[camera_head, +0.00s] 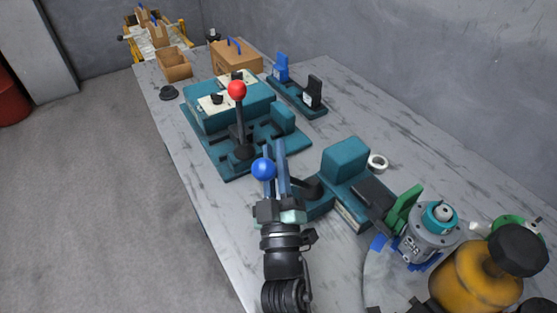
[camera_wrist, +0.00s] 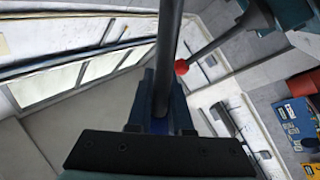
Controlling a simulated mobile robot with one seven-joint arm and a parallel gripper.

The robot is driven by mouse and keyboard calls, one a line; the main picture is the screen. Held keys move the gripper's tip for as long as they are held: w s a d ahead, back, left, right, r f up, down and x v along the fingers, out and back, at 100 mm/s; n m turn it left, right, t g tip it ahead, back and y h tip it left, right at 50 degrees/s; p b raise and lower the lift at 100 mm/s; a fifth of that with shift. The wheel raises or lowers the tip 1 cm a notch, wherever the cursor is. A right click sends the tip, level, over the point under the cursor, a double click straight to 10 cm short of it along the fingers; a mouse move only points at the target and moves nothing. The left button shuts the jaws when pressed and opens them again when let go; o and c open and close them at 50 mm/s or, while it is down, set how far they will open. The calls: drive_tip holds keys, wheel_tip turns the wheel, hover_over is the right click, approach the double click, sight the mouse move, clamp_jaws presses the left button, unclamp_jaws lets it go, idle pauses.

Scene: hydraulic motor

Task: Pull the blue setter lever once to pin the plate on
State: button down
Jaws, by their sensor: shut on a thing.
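The blue setter lever has a blue ball knob (camera_head: 264,168) and a dark rod (camera_wrist: 168,45). It belongs to the teal setter (camera_head: 346,158) at the middle of the bench. My gripper (camera_head: 276,158) is at the lever; in the wrist view my gripper (camera_wrist: 164,105) has its two fingers closed around the rod, with a bit of blue showing between them. The lever leans toward the bench's left edge. The plate cannot be made out with certainty; my arm hides part of the setter's near side.
A teal press with a red-knobbed lever (camera_head: 237,90) stands just beyond my gripper. A blue and black stand (camera_head: 297,92) and cardboard boxes (camera_head: 236,56) are farther back. A grey motor with a teal ring (camera_head: 432,238) and a yellow canister (camera_head: 478,277) are at the right.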

drive_tip(key=shift+f, duration=0.15)
drive_tip(key=c, duration=0.8)
unclamp_jaws()
drive_tip(key=shift+c, duration=0.2)
drive_tip(key=b+v, duration=0.1)
drive_tip(key=v, duration=0.6)
drive_tip(key=shift+s, duration=0.3)
